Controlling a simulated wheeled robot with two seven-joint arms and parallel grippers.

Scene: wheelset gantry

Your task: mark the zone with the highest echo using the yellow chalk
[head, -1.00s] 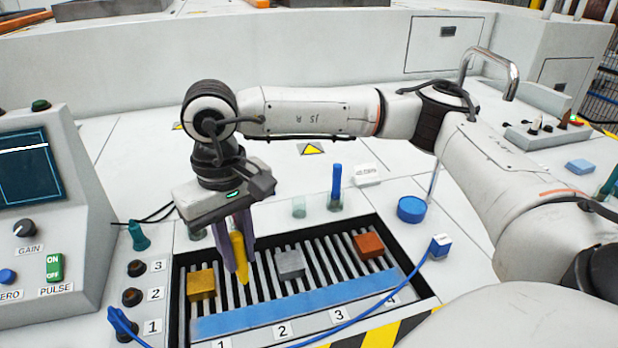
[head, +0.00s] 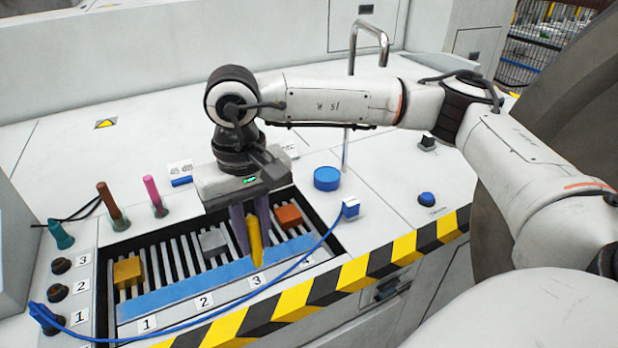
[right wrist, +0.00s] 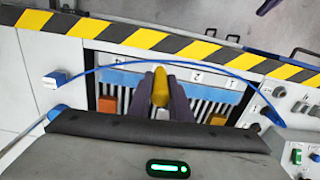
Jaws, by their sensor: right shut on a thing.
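My right gripper (head: 250,232) is shut on the yellow chalk (head: 256,245), which points downward. The chalk also shows in the right wrist view (right wrist: 160,88) between the fingers. Its tip is over the blue strip (head: 190,282), just behind the number 3 label (head: 256,281). I cannot tell whether the tip touches the strip. The strip runs along the front of a slatted tray, with labels 1 (head: 146,324), 2 (head: 204,302), 3 and 4 below it. My left gripper is not in view.
A yellow block (head: 127,271), a grey block (head: 214,241) and a copper block (head: 289,216) sit on the slats. A blue cable ending in a blue-and-white probe (head: 350,208) loops in front. A brown stick (head: 108,202) and pink stick (head: 153,192) stand behind.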

